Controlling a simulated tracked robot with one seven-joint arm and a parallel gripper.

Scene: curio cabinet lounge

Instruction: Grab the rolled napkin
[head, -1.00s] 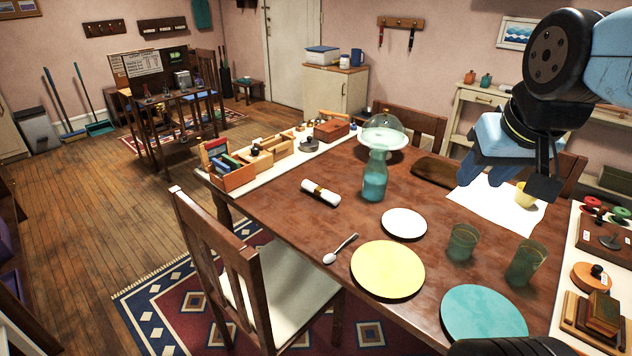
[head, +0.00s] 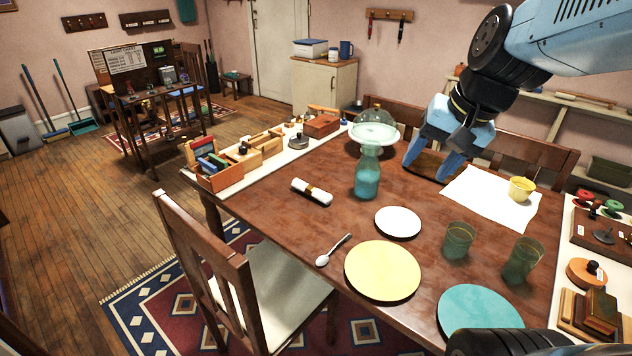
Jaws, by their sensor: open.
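The rolled napkin (head: 311,191) is white with a dark and gold band around its middle. It lies on the wooden table (head: 290,225), left of the teal glass carafe (head: 368,175). My gripper (head: 424,174) is blue and hangs above the back right part of the table, over or near a dark brown flat object (head: 432,165). Its fingers are apart, with nothing seen between them. It is well to the right of the napkin, with the carafe between them in the picture. Nothing hides the napkin.
A glass-domed cake stand (head: 375,133) stands behind the carafe. A white plate (head: 398,222), yellow plate (head: 382,271), spoon (head: 334,250) and green glasses (head: 458,240) lie nearer. A chair (head: 215,255) stands at the left table edge. Table around the napkin is bare.

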